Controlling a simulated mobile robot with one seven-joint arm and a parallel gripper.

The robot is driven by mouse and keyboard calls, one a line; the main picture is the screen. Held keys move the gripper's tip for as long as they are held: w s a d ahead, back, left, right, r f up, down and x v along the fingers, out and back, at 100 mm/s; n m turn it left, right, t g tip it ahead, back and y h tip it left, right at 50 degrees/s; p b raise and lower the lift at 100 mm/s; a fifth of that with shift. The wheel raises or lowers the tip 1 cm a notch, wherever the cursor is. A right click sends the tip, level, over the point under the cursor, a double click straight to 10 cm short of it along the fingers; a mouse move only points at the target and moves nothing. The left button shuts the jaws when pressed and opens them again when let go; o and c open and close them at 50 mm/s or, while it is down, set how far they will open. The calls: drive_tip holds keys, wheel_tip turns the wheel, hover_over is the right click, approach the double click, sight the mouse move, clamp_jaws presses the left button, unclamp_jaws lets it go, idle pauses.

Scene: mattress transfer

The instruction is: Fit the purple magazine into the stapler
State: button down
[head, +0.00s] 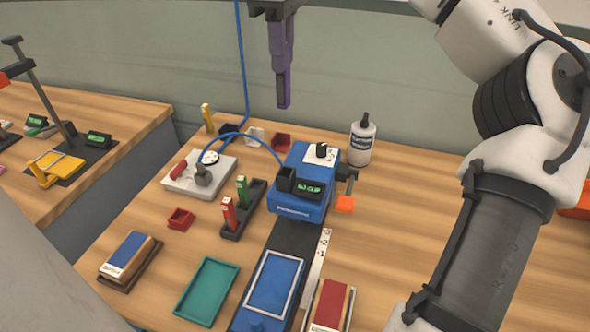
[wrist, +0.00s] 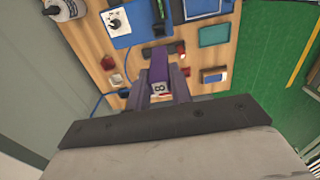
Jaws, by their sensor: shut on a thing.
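My gripper (head: 281,62) is high above the back of the bench in the head view, shut on the purple magazine (head: 284,96). The magazine hangs upright and points down, well clear of everything below. In the wrist view the magazine (wrist: 159,70) sits between the fingers of my gripper (wrist: 160,84), with a white number label at its near end. The stapler (head: 299,208) is a blue machine with a green-lit display, below and slightly right of the magazine in the head view. Its magazine opening cannot be made out.
A rack (head: 243,224) holds a red and a green magazine left of the stapler. A white bottle (head: 361,145) stands behind right. A teal tray (head: 207,291), a blue pad (head: 130,254) and a red pad (head: 331,305) lie in front. A blue hose (head: 241,60) hangs left of my gripper.

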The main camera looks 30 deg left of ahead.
sight(283, 89)
wheel_tip(283, 89, down, 19)
drive_tip(key=b, duration=0.1)
drive_tip(key=shift+r, duration=0.2)
drive_tip(key=c, duration=1.7)
unclamp_jaws()
drive_tip(key=shift+f, duration=0.15)
drive_tip(key=o, duration=0.4)
drive_tip(key=shift+o, duration=0.2)
wheel_tip(283, 89, up, 12)
drive_tip(key=shift+r, duration=0.2)
